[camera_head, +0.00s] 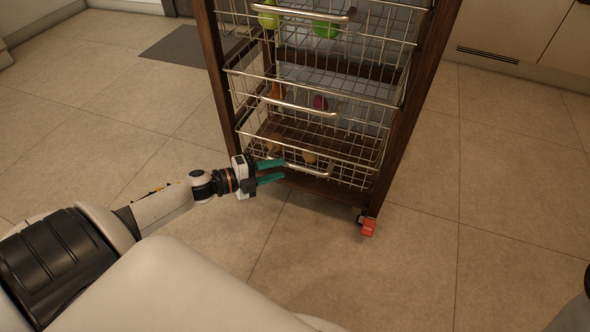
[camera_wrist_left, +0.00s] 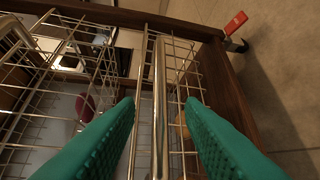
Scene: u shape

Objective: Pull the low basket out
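The low wire basket (camera_head: 345,168) is the bottom one in a dark wooden cart, with a curved metal handle (camera_head: 308,170) across its front. My left gripper (camera_head: 284,170), with green fingers, is at the left part of this handle. In the left wrist view the gripper (camera_wrist_left: 163,108) is open, and the handle bar (camera_wrist_left: 159,95) runs between the two fingers with gaps on both sides. My right gripper is not in view.
A middle basket (camera_head: 340,113) and a top basket (camera_head: 350,35) with green items sit above in the cart. A caster with a red brake pedal (camera_head: 369,227) is at its front right foot. The tiled floor (camera_head: 330,262) in front is clear; a grey mat (camera_head: 190,46) lies behind left.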

